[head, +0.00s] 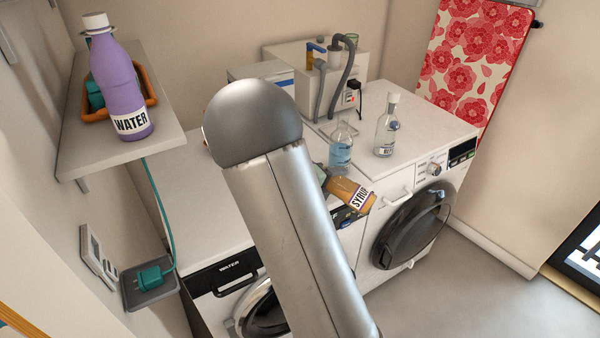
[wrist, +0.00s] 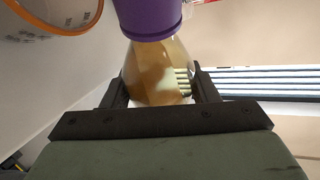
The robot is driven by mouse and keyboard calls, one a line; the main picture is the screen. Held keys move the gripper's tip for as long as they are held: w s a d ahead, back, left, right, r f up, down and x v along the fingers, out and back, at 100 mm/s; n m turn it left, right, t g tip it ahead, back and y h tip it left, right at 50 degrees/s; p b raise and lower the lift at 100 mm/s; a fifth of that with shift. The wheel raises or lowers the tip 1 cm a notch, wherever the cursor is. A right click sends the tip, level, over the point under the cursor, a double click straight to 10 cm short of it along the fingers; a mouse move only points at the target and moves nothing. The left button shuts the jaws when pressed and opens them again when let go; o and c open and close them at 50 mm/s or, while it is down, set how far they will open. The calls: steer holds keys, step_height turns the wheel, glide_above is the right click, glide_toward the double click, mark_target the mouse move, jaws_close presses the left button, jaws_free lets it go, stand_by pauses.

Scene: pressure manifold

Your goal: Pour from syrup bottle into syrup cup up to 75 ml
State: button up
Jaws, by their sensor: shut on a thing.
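The syrup bottle (head: 350,194) is amber with a white SYRUP label. It is tilted in the head view, just right of my arm. My gripper (wrist: 160,88) is shut on it in the wrist view, with a dark finger on each side of its amber body (wrist: 152,72). A purple part (wrist: 148,18) adjoins the amber body at the top. A clear round vessel with an orange rim and markings (wrist: 58,14), perhaps the syrup cup, is at the upper left of the wrist view, partly cut off. In the head view my arm hides most of the area left of the bottle.
Two clear bottles stand on the worktop: one with bluish contents (head: 341,148) and one with a white cap (head: 387,127). A machine with grey hoses (head: 335,80) is behind. A purple WATER bottle (head: 118,80) stands on the left shelf (head: 80,130). The left worktop (head: 185,215) looks clear.

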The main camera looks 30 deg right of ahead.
steer(key=shift+w+a+r+n+h+p, duration=0.1)
steer(key=shift+w+n+h+p, duration=0.2)
steer(key=shift+p, duration=0.9)
stand_by(1.1)
steer(key=shift+s+r+p, duration=0.1)
steer(key=shift+p, duration=0.25)
stand_by(0.4)
